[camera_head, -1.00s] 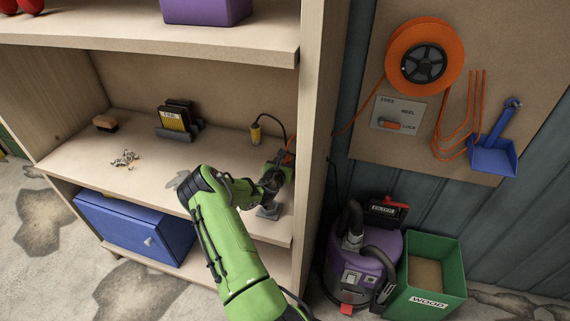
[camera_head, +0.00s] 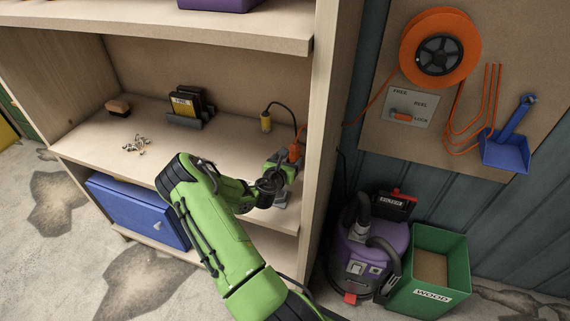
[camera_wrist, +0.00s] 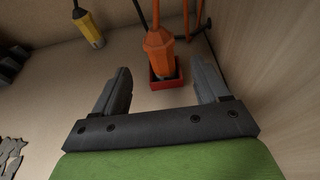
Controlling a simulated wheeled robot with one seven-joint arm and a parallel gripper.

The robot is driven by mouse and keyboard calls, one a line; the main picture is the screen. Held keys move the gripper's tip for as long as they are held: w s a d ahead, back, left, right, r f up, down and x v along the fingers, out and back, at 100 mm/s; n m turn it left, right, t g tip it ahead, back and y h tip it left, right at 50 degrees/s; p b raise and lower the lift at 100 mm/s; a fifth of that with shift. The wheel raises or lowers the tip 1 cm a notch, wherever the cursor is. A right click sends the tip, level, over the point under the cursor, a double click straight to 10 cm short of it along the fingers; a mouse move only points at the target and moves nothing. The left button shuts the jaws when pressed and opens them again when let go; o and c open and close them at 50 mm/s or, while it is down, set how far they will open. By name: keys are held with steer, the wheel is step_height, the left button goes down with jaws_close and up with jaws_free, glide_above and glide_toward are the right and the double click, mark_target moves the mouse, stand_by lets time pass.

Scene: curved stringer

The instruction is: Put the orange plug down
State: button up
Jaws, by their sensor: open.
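The orange plug (camera_wrist: 160,50) stands roughly upright at a small red square holder (camera_wrist: 166,82) on the shelf. Whether it is fully seated in the holder I cannot tell. In the wrist view my gripper (camera_wrist: 166,82) is open, its two dark fingers apart to the left and right with the plug between and a little beyond them. Neither finger appears to touch it. In the head view the plug (camera_head: 296,150) shows at the right end of the middle shelf, just past my gripper (camera_head: 291,158), which hides the holder.
A yellow plug (camera_head: 266,122) on a black cable stands left of it. A dark card rack (camera_head: 190,110), brush (camera_head: 118,107) and metal bits (camera_head: 136,145) lie further left on the shelf (camera_head: 165,150). The upright side panel (camera_head: 325,130) is close on the right.

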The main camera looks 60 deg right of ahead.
steer(key=v, duration=0.4)
steer(key=w+a+r+m+t+y, duration=0.1)
steer(key=w+a+r+m+y, duration=0.25)
steer(key=a+r+m, duration=0.55)
steer(key=w+a+r+m+y, duration=0.25)
steer(key=a+m+y, duration=0.35)
steer(key=a, duration=0.6)
steer(key=s+a+r+m+y, duration=0.1)
steer(key=s+a+r, duration=0.2)
steer(key=a, duration=0.5)
steer(key=s+a+r+m+t+y, duration=0.1)
steer(key=s+a+r+m+y, duration=0.1)
steer(key=s+a+r, duration=0.2)
steer(key=s+a+r+m+t+y, duration=0.1)
steer(key=s+a+r+y, duration=0.1)
steer(key=s+a+r, duration=0.2)
steer(key=s+a, duration=0.3)
steer(key=a, duration=0.4)
steer(key=shift+s+a+m, duration=0.25)
steer(key=shift+a+m, duration=0.05)
steer(key=shift+m, duration=0.1)
steer(key=shift+d+r, duration=0.1)
